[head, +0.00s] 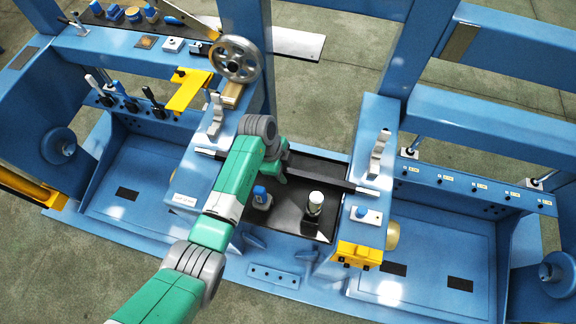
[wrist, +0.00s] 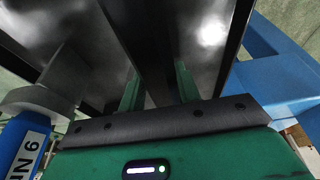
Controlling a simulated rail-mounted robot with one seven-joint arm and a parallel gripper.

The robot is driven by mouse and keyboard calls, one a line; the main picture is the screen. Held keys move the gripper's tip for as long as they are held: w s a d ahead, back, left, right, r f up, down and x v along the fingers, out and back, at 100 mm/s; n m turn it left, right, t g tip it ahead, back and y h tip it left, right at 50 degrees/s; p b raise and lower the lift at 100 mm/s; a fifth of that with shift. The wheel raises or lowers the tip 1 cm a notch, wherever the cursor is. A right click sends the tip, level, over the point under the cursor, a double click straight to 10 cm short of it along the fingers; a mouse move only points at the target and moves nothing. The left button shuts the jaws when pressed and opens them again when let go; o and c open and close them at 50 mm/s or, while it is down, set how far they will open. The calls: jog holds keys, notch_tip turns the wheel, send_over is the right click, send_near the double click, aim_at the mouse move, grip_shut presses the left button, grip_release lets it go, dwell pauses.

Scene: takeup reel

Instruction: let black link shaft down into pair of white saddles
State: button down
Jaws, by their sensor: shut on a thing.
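The black link shaft (head: 332,178) lies crosswise over the dark bay between two blue side frames, its pale ends reaching over both frames. It also shows in the wrist view (wrist: 146,40) as a dark bar between my fingers. My gripper (head: 276,172) is shut on it near its middle, with green fingers on both sides in the wrist view (wrist: 158,90). The left white saddle (head: 215,116) and right white saddle (head: 378,156) stand upright on the frames. The shaft's ends appear on the near side of the saddles, apart from them. Its height above the frames is hard to tell.
A blue-capped item (head: 261,197) and a white-topped cylinder (head: 315,203) stand in the bay below the shaft. A handwheel (head: 236,59) and a yellow bracket (head: 190,90) are behind the left saddle. A blue-white block (head: 366,214) sits near the right end.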

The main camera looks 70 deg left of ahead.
aim_at(289, 170)
jog(key=shift+r+p, duration=2.6)
jog(key=shift+r, duration=0.45)
jog(key=shift+w+a+f+b, duration=0.15)
jog(key=shift+a+f+b, duration=0.05)
jog(key=shift+b, duration=0.1)
jog(key=w+a+t+y+b, duration=0.1)
jog(key=a+b, duration=0.1)
jog(key=w+a+t+y+b, duration=0.1)
jog(key=w+a+b, duration=0.1)
jog(key=shift+w+a+m+y, duration=0.15)
jog(key=shift+w+m+y, duration=0.05)
jog(key=shift+m+y, duration=0.1)
jog(key=shift+t+y, duration=0.8)
jog(key=shift+y, duration=0.1)
jog(key=w+a+r+b, duration=0.1)
jog(key=w+a+r, duration=0.1)
jog(key=a, duration=0.1)
jog(key=shift+w+a+r+b, duration=0.1)
jog(key=shift+w+r+b, duration=0.05)
jog(key=shift+b, duration=0.2)
jog(key=shift+f+b, duration=1.35)
jog(key=shift+f, duration=0.55)
